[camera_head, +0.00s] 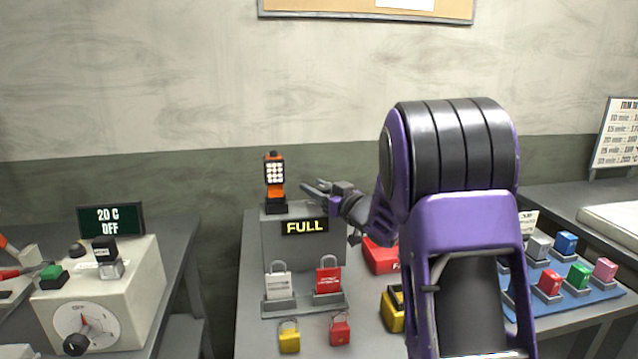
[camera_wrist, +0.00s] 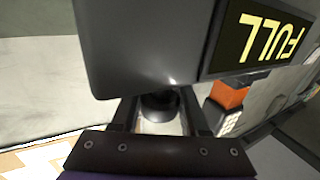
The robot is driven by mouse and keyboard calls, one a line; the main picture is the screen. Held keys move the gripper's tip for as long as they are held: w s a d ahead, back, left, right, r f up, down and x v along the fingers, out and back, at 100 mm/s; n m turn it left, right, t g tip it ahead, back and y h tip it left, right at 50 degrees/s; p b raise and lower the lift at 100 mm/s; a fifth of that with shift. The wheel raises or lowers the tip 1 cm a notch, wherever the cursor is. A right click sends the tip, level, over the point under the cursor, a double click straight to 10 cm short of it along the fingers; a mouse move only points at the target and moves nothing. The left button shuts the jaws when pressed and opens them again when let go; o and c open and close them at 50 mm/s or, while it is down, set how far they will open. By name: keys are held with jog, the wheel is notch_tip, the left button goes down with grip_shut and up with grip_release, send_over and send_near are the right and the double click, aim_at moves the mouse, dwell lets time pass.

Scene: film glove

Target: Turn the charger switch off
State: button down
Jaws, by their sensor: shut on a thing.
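The charger (camera_head: 275,245) is a grey box on the middle table, with a lit display (camera_head: 306,227) reading FULL. An orange device (camera_head: 274,176) with a light panel stands on top at its left. My gripper (camera_head: 316,190) is at the top right of the box. In the wrist view the charger (camera_wrist: 140,45) fills the top, its display (camera_wrist: 262,42) upside down. There my gripper (camera_wrist: 158,118) has its two fingers either side of a dark round knob (camera_wrist: 158,104), which looks like the charger switch, and is shut on it. The switch's setting cannot be made out.
Grey and red padlocks (camera_head: 278,287) stand before the charger, with smaller yellow and red ones (camera_head: 289,338) in front. A red box (camera_head: 380,256) is to the right. A control box (camera_head: 130,290) reading 20 C OFF is left. A blue tray (camera_head: 600,292) of coloured padlocks is right.

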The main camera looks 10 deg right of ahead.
jog(key=shift+s+a+n+g+y+p, duration=0.15)
jog(key=shift+a+n+g+y+p, duration=0.05)
jog(key=shift+n+g+y+p, duration=0.9)
jog(key=shift+s+a+n+g+y+p, duration=0.2)
jog(key=shift+n+g+y+p, duration=0.35)
jog(key=shift+n+y, duration=0.6)
jog(key=shift+y, duration=0.35)
jog(key=shift+c, duration=2.1)
grip_release()
jog(key=shift+a, duration=0.1)
jog(key=v, duration=1.7)
jog(key=shift+d+r, duration=0.2)
jog(key=shift+r, duration=0.05)
